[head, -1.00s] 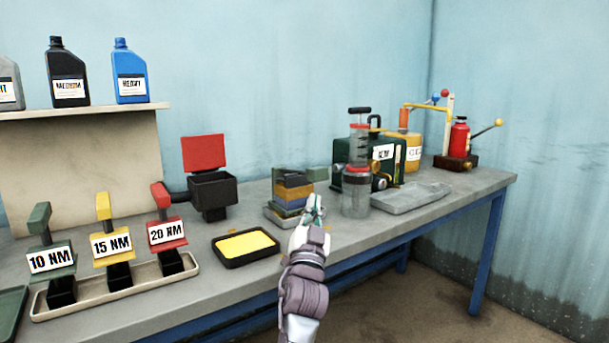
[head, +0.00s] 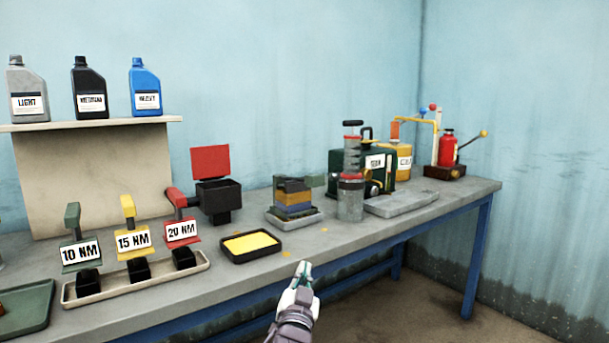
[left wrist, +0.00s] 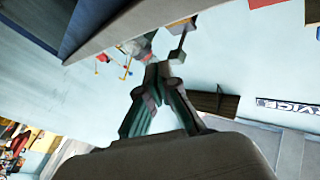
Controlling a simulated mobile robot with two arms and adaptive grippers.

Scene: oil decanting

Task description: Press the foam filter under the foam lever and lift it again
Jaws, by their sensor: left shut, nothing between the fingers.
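A layered block with yellow and blue bands, seemingly the foam filter (head: 293,200), stands on a small grey tray near the middle of the bench in the head view. A dark plate lies over it, and a grey-green handle, seemingly the foam lever (head: 315,181), sticks out to its right. My left gripper (head: 304,268) is shut and empty, in front of the bench's front edge, apart from the block and lever. Its closed fingers also show in the left wrist view (left wrist: 158,72). My right gripper is not in view.
A black tray with a yellow pad (head: 250,243) lies left of the block. A clear cylinder (head: 350,203) stands close to its right, beside a grey tray (head: 400,203). The torque stands' tray (head: 190,279) is at left. The floor in front is free.

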